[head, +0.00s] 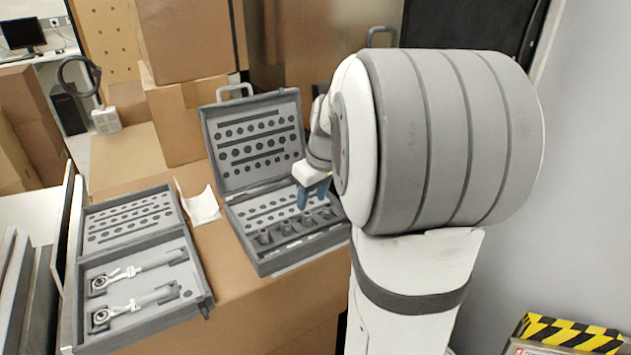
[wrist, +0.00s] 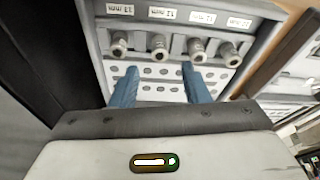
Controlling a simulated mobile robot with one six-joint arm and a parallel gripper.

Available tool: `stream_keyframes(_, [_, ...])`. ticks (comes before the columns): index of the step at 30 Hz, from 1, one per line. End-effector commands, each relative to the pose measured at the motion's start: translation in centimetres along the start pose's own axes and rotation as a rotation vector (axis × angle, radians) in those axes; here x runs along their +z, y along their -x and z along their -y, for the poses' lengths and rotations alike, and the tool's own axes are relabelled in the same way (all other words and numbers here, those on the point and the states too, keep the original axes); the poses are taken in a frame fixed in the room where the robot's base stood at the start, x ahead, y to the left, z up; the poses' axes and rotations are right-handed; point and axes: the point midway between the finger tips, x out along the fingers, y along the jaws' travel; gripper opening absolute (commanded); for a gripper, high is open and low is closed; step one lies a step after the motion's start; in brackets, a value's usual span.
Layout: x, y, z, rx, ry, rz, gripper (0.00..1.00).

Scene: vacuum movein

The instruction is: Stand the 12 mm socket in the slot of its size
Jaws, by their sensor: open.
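My gripper (head: 314,194) is open and empty, its blue fingers pointing down over the open grey socket case (head: 262,262). In the wrist view the fingers (wrist: 157,78) are apart, with a row of upright metal sockets beyond their tips. The sockets (wrist: 158,47) stand along the case's front strip, with white size labels (wrist: 161,13) beside them. The labels are too blurred to read surely, so I cannot tell which socket is the 12 mm one. The same row shows in the head view (head: 286,228). No socket is between the fingers.
The case's raised lid (head: 255,125) stands behind the tray. A second open case (head: 150,318) with metal tools lies to the left, and a white paper (head: 200,205) lies between the cases. Cardboard boxes (head: 180,110) rise behind. A yellow-black striped box (head: 565,332) is at lower right.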

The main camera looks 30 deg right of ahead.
Motion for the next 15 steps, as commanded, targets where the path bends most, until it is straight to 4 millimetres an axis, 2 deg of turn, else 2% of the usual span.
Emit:
stream_keyframes(3, [0.0, 2.5, -0.1, 0.003, 0.0, -0.004, 0.42])
stream_keyframes(6, [0.0, 4.3, -0.1, 0.003, 0.0, -0.003, 0.42])
stream_keyframes(12, [0.1, 6.1, 0.3, 0.002, -0.001, 0.0, 0.42])
stream_keyframes(14, [0.3, 6.2, 1.2, 0.002, -0.006, 0.003, 0.42])
stream_keyframes(15, [0.7, 6.3, 2.4, 0.005, -0.014, 0.004, 0.42])
